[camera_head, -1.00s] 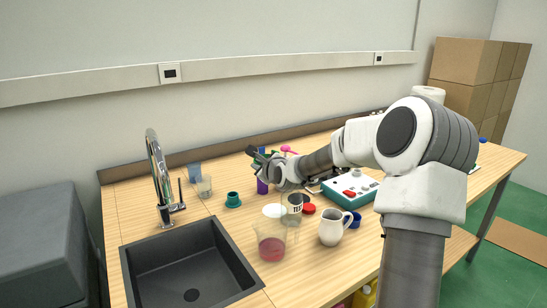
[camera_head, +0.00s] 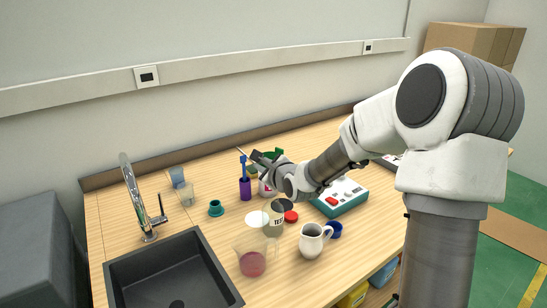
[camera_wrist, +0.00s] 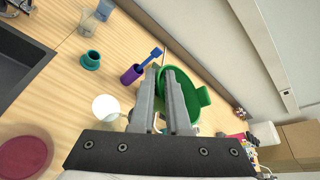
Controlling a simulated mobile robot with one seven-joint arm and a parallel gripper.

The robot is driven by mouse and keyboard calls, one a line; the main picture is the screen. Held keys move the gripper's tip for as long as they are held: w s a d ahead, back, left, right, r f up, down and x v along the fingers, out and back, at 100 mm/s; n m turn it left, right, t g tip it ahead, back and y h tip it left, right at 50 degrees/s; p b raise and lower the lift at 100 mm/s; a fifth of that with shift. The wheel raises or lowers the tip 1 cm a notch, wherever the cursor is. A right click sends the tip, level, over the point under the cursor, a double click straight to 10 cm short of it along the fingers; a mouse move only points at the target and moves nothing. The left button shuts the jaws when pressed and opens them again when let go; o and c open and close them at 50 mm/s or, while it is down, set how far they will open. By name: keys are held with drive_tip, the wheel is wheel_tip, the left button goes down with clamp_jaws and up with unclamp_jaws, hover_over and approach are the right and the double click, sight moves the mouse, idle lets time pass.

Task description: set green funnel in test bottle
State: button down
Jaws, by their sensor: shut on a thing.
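The green funnel (camera_wrist: 196,101) is held in my gripper (camera_wrist: 166,72). The wrist view shows its wide green bowl at and beyond the fingers, with its rim between them. In the head view, a little of the green funnel (camera_head: 274,153) shows behind my gripper (camera_head: 262,158), above the back part of the table. The test bottle (camera_head: 275,226) is a clear jar with a "TE…" label, standing on the table below and in front of my gripper. The funnel is apart from it. I cannot make out the bottle in the wrist view.
A beaker of pink liquid (camera_head: 252,262), a white jug (camera_head: 312,241) and a red lid (camera_head: 291,217) crowd the bottle. A purple cup (camera_head: 245,188) with a blue stick stands left of my gripper. A teal-and-white device (camera_head: 343,198) stands right; the sink (camera_head: 170,275) is front left.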

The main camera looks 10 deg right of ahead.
drive_tip(key=shift+s+d+r, duration=0.2)
drive_tip(key=shift+d, duration=0.1)
drive_tip(key=shift+f+b, duration=3.65)
drive_tip(key=shift+f, duration=1)
drive_tip(key=c, duration=0.8)
unclamp_jaws()
drive_tip(key=shift+s+r, duration=0.1)
